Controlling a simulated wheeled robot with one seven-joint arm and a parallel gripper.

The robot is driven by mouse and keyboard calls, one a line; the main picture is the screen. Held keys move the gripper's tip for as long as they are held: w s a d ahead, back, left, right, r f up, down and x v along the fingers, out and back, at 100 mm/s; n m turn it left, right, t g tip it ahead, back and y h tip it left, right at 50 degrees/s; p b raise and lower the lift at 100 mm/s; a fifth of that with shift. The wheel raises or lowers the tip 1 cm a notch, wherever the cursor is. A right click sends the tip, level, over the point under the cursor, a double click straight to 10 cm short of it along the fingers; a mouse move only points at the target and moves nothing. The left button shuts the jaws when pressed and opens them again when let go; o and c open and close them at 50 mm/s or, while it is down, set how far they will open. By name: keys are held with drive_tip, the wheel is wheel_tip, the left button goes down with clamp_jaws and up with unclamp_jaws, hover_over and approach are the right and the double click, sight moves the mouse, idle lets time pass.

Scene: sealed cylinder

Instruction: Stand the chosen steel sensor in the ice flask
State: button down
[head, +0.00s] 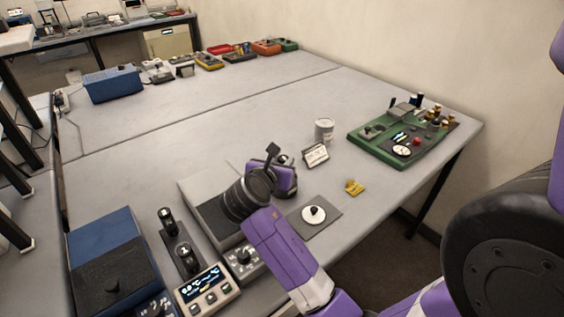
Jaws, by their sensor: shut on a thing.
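My gripper (284,168) is above the front middle of the table, at the end of my purple arm. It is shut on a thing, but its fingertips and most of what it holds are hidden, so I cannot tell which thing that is. A pale grey cylinder (324,130), perhaps the ice flask, stands upright to the right of and beyond my gripper, apart from it.
A display unit (207,287), blue box (110,265) and grey box (208,214) crowd the front left. The table's middle is clear.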

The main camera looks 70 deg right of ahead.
drive_tip(key=c, duration=1.1)
unclamp_jaws()
drive_tip(key=shift+f, duration=0.15)
drive_tip(key=shift+a+r, duration=0.25)
drive_tip(key=v, duration=1.1)
drive_tip(key=shift+s+a+r, duration=0.1)
drive_tip(key=shift+a+r, duration=0.05)
drive_tip(key=shift+a, duration=0.1)
